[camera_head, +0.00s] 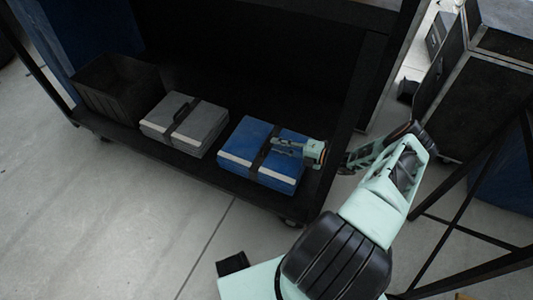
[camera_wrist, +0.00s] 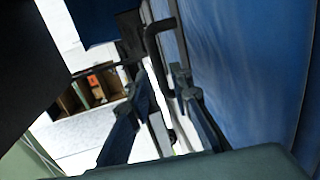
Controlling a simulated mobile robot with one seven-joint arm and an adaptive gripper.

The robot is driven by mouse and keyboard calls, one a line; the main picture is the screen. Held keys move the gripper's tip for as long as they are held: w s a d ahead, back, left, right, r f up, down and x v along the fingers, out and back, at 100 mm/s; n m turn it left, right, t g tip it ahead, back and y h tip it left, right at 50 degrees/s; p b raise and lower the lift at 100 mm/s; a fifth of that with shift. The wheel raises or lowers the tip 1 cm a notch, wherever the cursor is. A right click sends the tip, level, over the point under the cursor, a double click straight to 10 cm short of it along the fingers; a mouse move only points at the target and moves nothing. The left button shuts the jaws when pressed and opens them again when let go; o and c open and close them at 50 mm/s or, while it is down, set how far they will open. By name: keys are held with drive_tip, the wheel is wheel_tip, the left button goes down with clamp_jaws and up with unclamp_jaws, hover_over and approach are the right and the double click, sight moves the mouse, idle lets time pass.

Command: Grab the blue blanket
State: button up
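The blue blanket (camera_head: 238,153) is a folded blue block with white bands and a dark strap, lying on the cart's low shelf at the right end. My gripper (camera_head: 280,146) reaches in from the right, over the blanket's top near the strap. In the wrist view, a blue surface (camera_wrist: 240,60) fills the right side. A black handle-like strap (camera_wrist: 156,40) shows ahead of and between the fingertips. My gripper (camera_wrist: 162,78) has its two fingers apart, with a light gap between them. Whether a finger touches the strap, I cannot tell.
A grey folded bundle (camera_head: 200,125) with a dark strap lies left of the blanket, and a black crate (camera_head: 115,88) stands farther left. The black cart's right post (camera_head: 352,110) stands close to my arm. Dark cases (camera_head: 470,95) stand at right. The floor in front is clear.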

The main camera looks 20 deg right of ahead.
sight(266, 140)
drive_tip(key=b+x, duration=0.1)
drive_tip(key=x, duration=0.4)
drive_tip(key=shift+w+a+b, duration=0.2)
drive_tip(key=shift+b, duration=0.1)
clamp_jaws()
drive_tip(key=shift+r, duration=0.15)
